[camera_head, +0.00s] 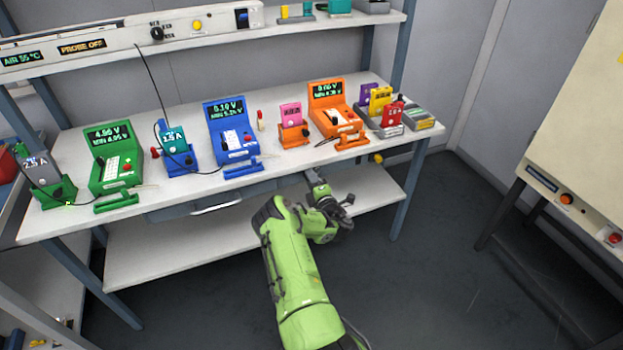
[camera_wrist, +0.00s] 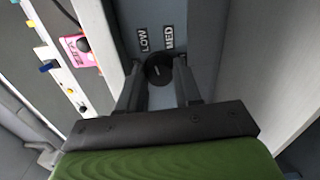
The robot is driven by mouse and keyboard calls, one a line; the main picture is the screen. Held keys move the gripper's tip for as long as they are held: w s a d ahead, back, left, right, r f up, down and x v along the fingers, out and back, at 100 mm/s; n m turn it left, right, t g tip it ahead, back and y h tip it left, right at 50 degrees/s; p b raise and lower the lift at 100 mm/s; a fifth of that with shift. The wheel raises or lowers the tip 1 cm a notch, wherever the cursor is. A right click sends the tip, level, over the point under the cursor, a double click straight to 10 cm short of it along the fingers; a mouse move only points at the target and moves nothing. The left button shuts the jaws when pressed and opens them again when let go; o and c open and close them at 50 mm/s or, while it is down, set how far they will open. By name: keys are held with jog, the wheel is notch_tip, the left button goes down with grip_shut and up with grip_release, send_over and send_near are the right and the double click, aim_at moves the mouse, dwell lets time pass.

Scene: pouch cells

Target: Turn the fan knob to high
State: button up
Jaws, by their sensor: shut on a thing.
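In the wrist view, a round black knob (camera_wrist: 158,70) sits on a grey-blue panel (camera_wrist: 148,14) beside the printed words LOW and MED. No HIGH label shows. My gripper (camera_wrist: 160,82) is shut on this knob, with one finger on each side of it. I cannot tell exactly where the knob's mark points. In the head view, my gripper (camera_head: 313,178) is at the front edge of the bench, below the orange holder with the pink cell. The knob between its fingers is hidden there by the gripper and wrist.
The bench top (camera_head: 75,145) carries green, blue and orange testers and pouch-cell holders. A drawer handle (camera_head: 216,208) sits left of my gripper under the front edge. Another black knob (camera_head: 157,33) is on the shelf's panel. Open floor lies at right, before a cream cabinet (camera_head: 575,130).

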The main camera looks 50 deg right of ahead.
jog(key=shift+s+f+m+p, duration=0.1)
jog(key=shift+m+p, duration=2.8)
jog(key=shift+m, duration=7.5)
jog(key=o, duration=1)
jog(key=shift+o, duration=0.2)
jog(key=p+v, duration=0.6)
jog(key=v, duration=0.9)
jog(key=shift+s+a, duration=0.15)
jog(key=shift+s, duration=0.15)
